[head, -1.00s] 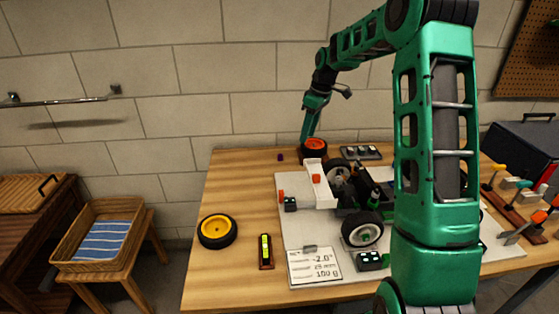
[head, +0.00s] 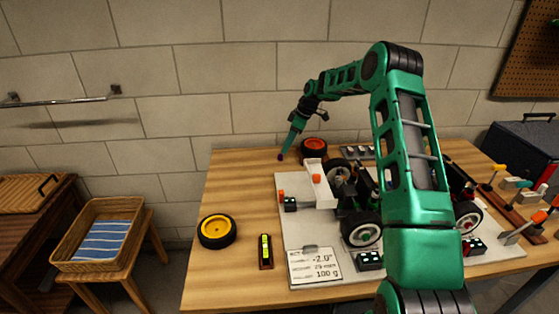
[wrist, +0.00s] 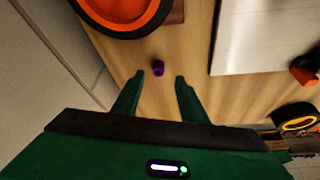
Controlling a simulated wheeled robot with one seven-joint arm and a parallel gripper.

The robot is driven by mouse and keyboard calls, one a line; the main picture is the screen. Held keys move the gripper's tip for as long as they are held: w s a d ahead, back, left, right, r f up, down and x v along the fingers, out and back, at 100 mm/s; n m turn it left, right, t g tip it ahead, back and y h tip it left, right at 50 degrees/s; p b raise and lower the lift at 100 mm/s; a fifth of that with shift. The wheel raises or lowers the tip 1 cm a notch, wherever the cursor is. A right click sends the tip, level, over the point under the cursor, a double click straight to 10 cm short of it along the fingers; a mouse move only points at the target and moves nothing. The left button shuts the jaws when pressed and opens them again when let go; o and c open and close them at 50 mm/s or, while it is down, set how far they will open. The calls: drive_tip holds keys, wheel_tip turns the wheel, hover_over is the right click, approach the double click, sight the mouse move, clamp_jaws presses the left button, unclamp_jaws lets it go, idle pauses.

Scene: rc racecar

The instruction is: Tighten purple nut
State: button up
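The purple nut (wrist: 158,69) lies on the bare wooden table top in the wrist view, just ahead of my fingertips and between their lines. In the head view the purple nut (head: 281,157) shows as a small dot right at the tip of my gripper (head: 286,150). My gripper (wrist: 158,75) is open, with a gap between its two green fingers and nothing held. The racecar (head: 352,203) stands on a white board to the right, partly hidden behind my arm.
An orange-rimmed wheel (head: 314,146) lies close beside the nut; it also shows in the wrist view (wrist: 125,10). The white board (head: 290,240) lies to the right. A yellow-rimmed wheel (head: 217,231) and a level (head: 265,250) lie nearer the front.

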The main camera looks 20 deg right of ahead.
sight(282, 155)
drive_tip(key=shift+w+x, duration=0.2)
drive_tip(key=shift+x, duration=2.65)
drive_tip(key=shift+r, duration=0.1)
clamp_jaws()
